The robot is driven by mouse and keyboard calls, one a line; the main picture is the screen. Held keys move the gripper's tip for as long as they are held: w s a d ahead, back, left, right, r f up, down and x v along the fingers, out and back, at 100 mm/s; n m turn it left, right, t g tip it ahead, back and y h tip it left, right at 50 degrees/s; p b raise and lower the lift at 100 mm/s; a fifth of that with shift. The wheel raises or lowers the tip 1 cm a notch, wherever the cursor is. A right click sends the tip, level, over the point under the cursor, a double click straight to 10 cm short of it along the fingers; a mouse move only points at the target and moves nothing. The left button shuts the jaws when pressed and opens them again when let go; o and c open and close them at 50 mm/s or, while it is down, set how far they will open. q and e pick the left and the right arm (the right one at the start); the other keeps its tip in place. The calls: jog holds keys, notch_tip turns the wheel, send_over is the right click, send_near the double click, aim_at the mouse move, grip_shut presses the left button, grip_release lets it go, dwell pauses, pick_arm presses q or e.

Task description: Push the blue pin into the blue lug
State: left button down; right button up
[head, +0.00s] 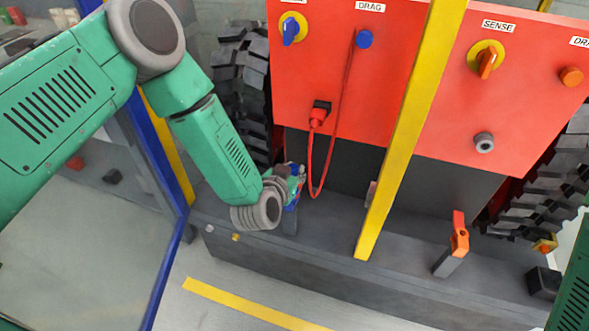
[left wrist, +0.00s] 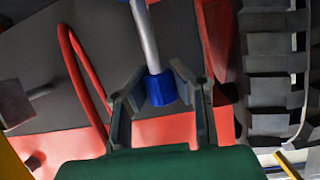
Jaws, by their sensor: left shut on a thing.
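My left gripper (head: 297,174) is low in front of the carrier's red panel. In the left wrist view its fingers (left wrist: 158,84) are shut on the blue end of the blue pin (left wrist: 160,90). The pin's silver shaft (left wrist: 145,38) runs from there to the top edge. A bit of blue at that edge may be the lug; whether the shaft is in it, I cannot tell. In the head view the blue lug (head: 291,199) shows as a small blue patch on a grey post, beside the gripper and partly hidden by it. My right gripper is out of view.
A red cable (head: 316,180) hangs in a loop close right of my left gripper. A yellow upright bar (head: 412,130) stands further right. An orange lug (head: 459,238) is on another post. Black tracks (head: 240,85) flank the panel. A blue-framed glass panel (head: 110,235) is at left.

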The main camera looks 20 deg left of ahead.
pick_arm(q)
jog(key=shift+f, duration=0.1)
jog(key=shift+f+b, duration=0.4)
jog(key=shift+f, duration=0.1)
jog(key=shift+f, duration=0.35)
dwell(0.7)
jog(key=shift+f+b, duration=0.45)
jog(key=shift+f, duration=0.15)
dwell(0.6)
jog(key=shift+f+b, duration=0.65)
jog(key=shift+f, duration=0.55)
jog(key=shift+p, duration=0.3)
dwell(0.7)
jog(key=shift+f, duration=0.2)
dwell(0.3)
